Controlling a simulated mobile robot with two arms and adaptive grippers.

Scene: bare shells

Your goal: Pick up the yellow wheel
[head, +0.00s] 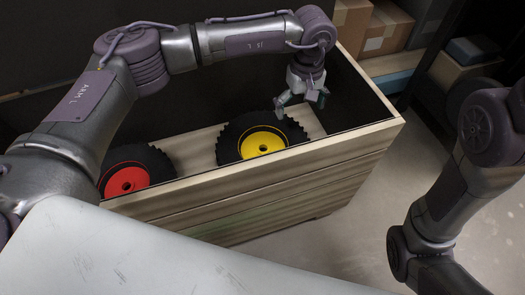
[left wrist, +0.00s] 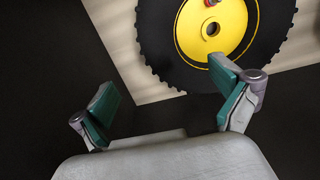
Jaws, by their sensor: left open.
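The yellow wheel (head: 263,144) has a black knobbly tyre and a yellow hub. It lies in a wooden crate (head: 270,187), right of a red-hubbed wheel (head: 126,179). My left gripper (head: 299,104) is above the crate at the yellow wheel's upper right edge, with its fingers apart and nothing between them. In the left wrist view, the yellow wheel (left wrist: 268,50) is at the top right, beyond the open green-padded fingertips (left wrist: 170,102); the right finger overlaps its lower edge. I cannot tell whether they touch. My right gripper is out of view.
Crate walls stand close around the wheels, with a dark far wall. Cardboard boxes (head: 352,22) and shelving stand behind at the upper right. Bare floor (head: 350,232) shows right of the crate. My right arm is at the right edge.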

